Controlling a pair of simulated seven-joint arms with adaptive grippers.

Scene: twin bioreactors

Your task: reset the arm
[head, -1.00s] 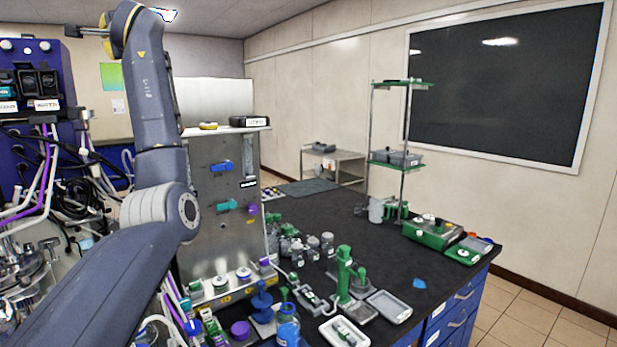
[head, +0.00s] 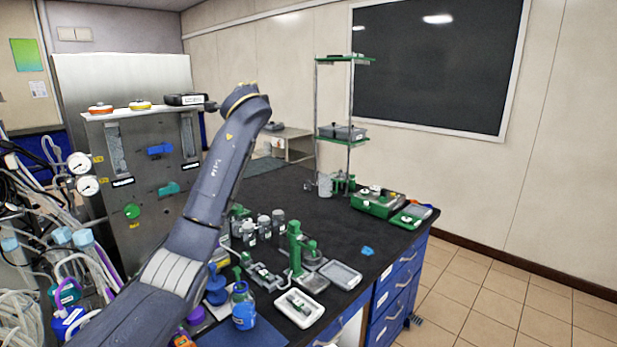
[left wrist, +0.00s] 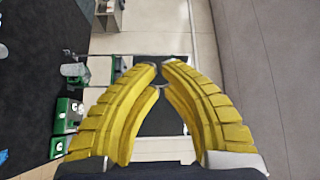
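My left arm comes in from the lower left of the head view and reaches up over the bench. Its wrist end, with a bit of yellow, stands in front of the far part of the bench; the gripper's fingers are mostly hidden there. In the left wrist view my left gripper (left wrist: 161,65) shows two yellow ribbed fingers, tips almost together, with nothing seen held between them. It is in the air, with the bench off to the left of that view. My right gripper is in neither view.
The dark bench (head: 320,217) carries a green stand (head: 296,249), a blue-capped bottle (head: 243,308), a white tray (head: 299,308) and a green-shelved rack (head: 343,139). A metal panel unit (head: 140,206) with gauges and tubing stands left. Tiled floor (head: 500,300) is free at right.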

